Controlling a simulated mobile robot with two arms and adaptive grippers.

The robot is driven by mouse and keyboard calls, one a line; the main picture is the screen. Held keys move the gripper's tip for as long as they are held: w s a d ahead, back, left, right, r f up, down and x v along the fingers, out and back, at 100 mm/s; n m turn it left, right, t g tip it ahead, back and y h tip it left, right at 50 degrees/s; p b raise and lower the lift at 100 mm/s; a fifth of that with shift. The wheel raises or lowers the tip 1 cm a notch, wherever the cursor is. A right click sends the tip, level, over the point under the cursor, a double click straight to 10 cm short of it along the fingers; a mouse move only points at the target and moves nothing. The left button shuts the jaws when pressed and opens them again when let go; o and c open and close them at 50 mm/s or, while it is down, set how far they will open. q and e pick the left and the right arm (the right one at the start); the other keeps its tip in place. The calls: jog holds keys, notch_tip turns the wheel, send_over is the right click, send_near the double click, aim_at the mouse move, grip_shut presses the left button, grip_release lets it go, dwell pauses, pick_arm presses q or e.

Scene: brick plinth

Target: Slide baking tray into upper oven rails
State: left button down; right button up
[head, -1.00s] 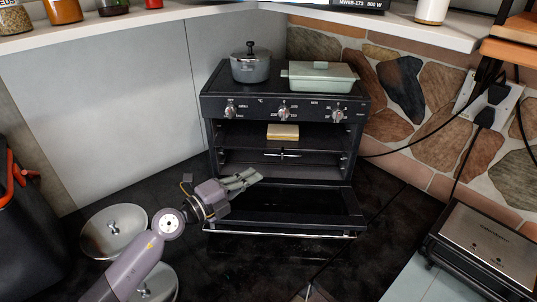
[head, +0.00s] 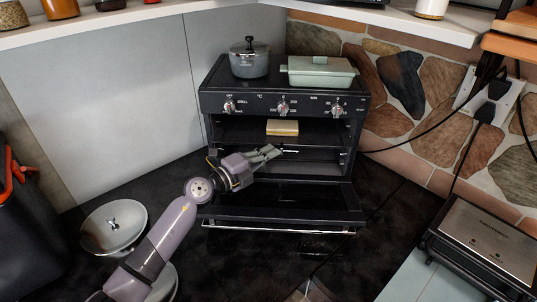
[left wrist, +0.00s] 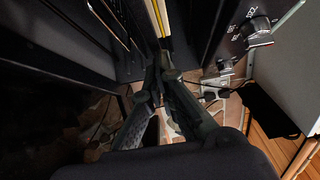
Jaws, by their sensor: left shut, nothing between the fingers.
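The dark oven (head: 300,105) stands in the corner with its door (head: 285,202) folded down. A dark flat shelf or tray (head: 240,135) lies level inside the upper part; I cannot tell whether it is the baking tray. A pale yellow block (head: 282,127) rests on it. My left gripper (head: 276,152) is shut and empty, its fingertips at the oven mouth below that level, beside a thin bright bar (head: 291,151). In the left wrist view the shut fingers (left wrist: 164,78) point toward the oven interior. My right gripper is not in view.
A grey pot (head: 249,62) and a pale green lidded dish (head: 320,73) stand on the oven top. Metal lids or bowls (head: 112,228) lie at the left. A grill (head: 485,245) sits at the right. A black cable crosses the dark counter.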

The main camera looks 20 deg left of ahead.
aim_at(270, 135)
pick_arm(q)
jog(key=w+b, duration=0.1)
jog(key=w, duration=0.2)
jog(key=w+a+b, duration=0.1)
jog(key=w+b, duration=0.1)
jog(key=w, duration=0.1)
jog(key=w+a+b, duration=0.1)
jog(key=w+b, duration=0.1)
jog(key=w, duration=0.1)
jog(key=shift+w+f, duration=0.25)
jog(key=shift+w, duration=0.05)
jog(key=shift+w+r, duration=0.15)
jog(key=shift+w, duration=0.2)
